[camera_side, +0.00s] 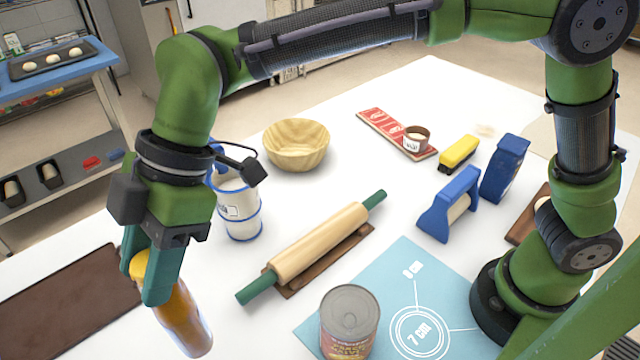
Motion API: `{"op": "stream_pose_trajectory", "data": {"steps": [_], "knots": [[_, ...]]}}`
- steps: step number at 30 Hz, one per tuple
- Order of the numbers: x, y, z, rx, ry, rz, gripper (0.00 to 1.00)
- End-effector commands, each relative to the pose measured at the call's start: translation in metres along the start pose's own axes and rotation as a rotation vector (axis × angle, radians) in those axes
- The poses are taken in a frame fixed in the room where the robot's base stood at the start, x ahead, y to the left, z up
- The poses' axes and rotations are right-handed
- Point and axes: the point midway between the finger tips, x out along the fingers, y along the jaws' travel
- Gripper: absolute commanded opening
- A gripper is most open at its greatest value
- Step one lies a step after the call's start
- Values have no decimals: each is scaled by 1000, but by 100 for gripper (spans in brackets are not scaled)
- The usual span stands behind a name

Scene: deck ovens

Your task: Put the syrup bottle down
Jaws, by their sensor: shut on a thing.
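The syrup bottle (184,318) is amber-orange with a yellow cap and a pale lower end. It is at the lower left of the side view, tilted, with its top toward the upper left. My gripper (150,290) points down and is shut on the bottle near its cap. The fingers hide part of the bottle's upper end. I cannot tell for sure whether the bottle's base touches the white table (250,325).
A dark brown board (60,305) lies left of the bottle. A rolling pin (315,245), a white jug (238,212), a wooden bowl (296,146) and a tin can (350,325) stand around. A blue mat (400,270) lies right. Bare table shows between bottle and can.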

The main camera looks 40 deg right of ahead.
Motion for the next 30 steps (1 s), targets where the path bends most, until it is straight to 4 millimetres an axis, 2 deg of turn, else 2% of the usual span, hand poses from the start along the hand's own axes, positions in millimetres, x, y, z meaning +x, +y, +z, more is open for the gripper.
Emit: {"op": "stream_pose_trajectory", "data": {"steps": [5,15,20,26,30], "knots": [[3,-1,1,-76,0,-48,0],[48,-1,30,-87,-1,-54,0],[58,-1,37,-87,-1,-53,0],[81,-1,51,-87,-2,-53,0],[83,0,52,-89,1,-50,0]]}}
